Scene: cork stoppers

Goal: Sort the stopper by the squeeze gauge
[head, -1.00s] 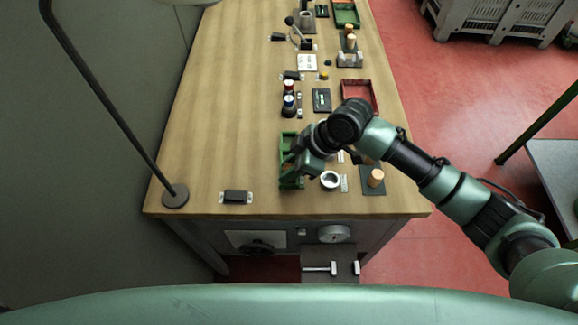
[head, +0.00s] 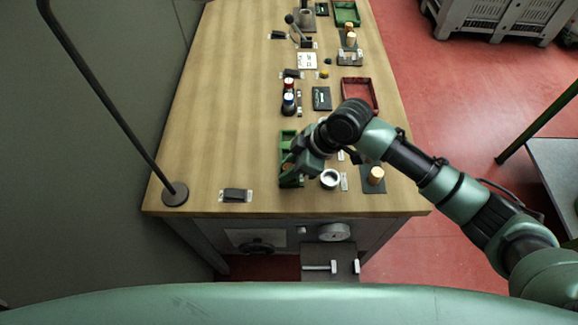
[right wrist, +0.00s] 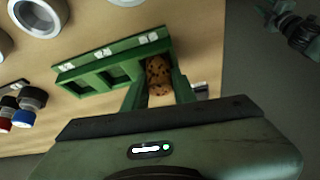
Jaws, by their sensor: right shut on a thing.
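My right gripper (head: 292,170) is low over the near end of the green tray (head: 288,138). It is shut on a brown, dark-speckled cork stopper (right wrist: 158,75), which shows between the two green fingers in the right wrist view. The green tray (right wrist: 90,66) there has a row of compartments with small white labels. The stopper is at the end compartment; I cannot tell whether it touches the floor. The other two compartments look empty. A white ring-shaped piece (head: 330,179) stands right of the tray. Another pale cork (head: 376,174) stands on a dark pad. My left gripper is out of view.
Red- and blue-topped pieces (head: 289,97), a dark panel (head: 321,98) and a red tray (head: 358,92) lie farther back. A lever device (head: 300,38) is at the far end. A lamp base (head: 174,194) stands front left. The table's left half is mostly clear.

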